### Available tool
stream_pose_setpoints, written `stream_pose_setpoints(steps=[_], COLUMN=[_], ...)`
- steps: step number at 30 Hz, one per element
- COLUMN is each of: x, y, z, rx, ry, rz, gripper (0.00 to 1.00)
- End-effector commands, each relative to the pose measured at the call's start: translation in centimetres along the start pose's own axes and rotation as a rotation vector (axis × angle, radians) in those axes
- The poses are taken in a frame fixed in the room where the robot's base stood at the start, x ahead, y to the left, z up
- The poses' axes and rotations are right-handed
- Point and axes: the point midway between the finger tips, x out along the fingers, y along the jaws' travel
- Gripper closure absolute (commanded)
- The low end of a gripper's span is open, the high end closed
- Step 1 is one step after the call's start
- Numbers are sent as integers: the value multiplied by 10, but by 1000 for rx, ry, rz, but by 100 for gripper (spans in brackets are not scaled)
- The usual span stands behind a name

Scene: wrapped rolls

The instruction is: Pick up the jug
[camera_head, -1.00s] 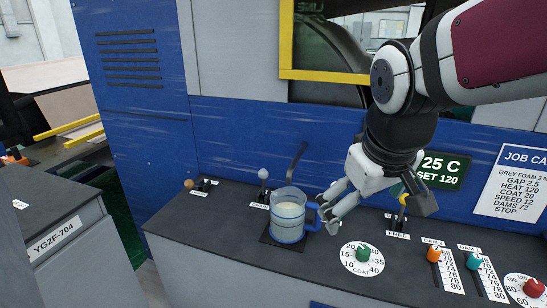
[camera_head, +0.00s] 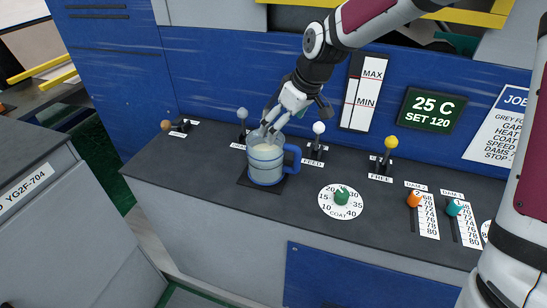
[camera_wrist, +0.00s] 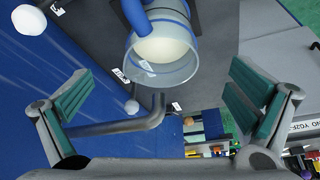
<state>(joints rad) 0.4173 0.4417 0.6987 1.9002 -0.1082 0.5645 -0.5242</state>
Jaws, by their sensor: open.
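The jug (camera_head: 266,163) is clear with blue bands and holds a pale liquid. It stands upright on a dark square mat (camera_head: 244,178) on the counter, its blue handle (camera_head: 293,157) to the right. My gripper (camera_head: 273,122) is above the jug's rim at its back side, tilted down toward it, and partly overlaps the rim in this view. In the wrist view the jug (camera_wrist: 178,68) lies beyond the two spread green-padded fingers (camera_wrist: 160,80), mouth toward the camera. My gripper is open and empty. Whether a finger touches the rim I cannot tell.
A grey bent pipe (camera_wrist: 120,126) crosses close to the left finger in the wrist view. Levers with grey (camera_head: 242,113), white (camera_head: 319,128) and yellow (camera_head: 391,142) knobs stand along the counter's back. A COAT dial (camera_head: 341,197) is right of the jug. The counter's front is clear.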

Motion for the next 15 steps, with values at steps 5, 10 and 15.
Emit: stream_pose_setpoints(steps=[5, 10, 15], x=[38, 60, 69], y=[-2, -1, -1], z=[1, 1, 1], rx=[-3, -1, 1], ry=[-4, -2, -2], rz=[-4, -2, -1], gripper=[0, 0, 0])
